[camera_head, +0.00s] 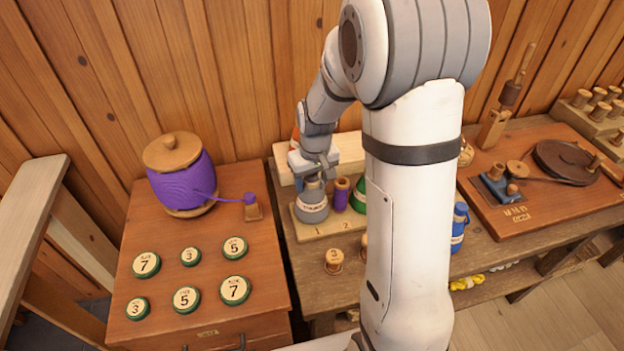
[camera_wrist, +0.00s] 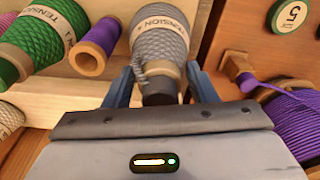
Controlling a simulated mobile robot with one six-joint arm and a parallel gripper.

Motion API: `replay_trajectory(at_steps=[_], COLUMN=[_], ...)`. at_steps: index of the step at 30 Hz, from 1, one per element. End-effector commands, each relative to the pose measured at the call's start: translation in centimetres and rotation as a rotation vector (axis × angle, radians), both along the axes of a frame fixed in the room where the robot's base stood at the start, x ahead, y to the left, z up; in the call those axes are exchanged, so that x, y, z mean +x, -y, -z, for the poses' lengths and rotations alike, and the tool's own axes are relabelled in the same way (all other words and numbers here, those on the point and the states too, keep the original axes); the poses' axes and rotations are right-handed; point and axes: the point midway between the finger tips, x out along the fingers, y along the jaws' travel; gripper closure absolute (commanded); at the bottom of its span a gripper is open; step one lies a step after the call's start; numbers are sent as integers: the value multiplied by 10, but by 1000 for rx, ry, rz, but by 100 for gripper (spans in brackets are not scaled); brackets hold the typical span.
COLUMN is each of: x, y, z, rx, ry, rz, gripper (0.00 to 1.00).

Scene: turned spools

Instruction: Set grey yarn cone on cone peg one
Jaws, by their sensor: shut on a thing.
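The grey yarn cone (camera_head: 312,207) stands upright at the left end of a pale peg board (camera_head: 334,226), behind the number 1. My gripper (camera_head: 313,172) is above it, with its jaws closed around the cone's narrow top. In the wrist view the grey cone (camera_wrist: 160,42) shows a TENSION label, and its dark tip lies between my gripper's fingers (camera_wrist: 160,88). The cone covers cone peg one, and I cannot tell whether its base rests fully on the board.
A purple spool (camera_head: 341,194) stands close to the right, behind number 2, with a green cone (camera_head: 359,196) beyond it. A large purple yarn spool (camera_head: 183,188) and several numbered discs (camera_head: 186,298) occupy the left cabinet. A small wooden spool (camera_head: 334,261) stands in front of the board.

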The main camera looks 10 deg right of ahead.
Motion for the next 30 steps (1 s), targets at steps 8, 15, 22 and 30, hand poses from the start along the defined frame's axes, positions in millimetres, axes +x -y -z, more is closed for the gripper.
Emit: replay_trajectory(at_steps=[8, 15, 22, 30], x=[0, 0, 0, 0], y=[1, 1, 1, 1], z=[5, 10, 11, 10], rx=[0, 0, 0, 0], ry=[1, 1, 1, -1], rz=[1, 1, 1, 1], gripper=[100, 100, 39, 39])
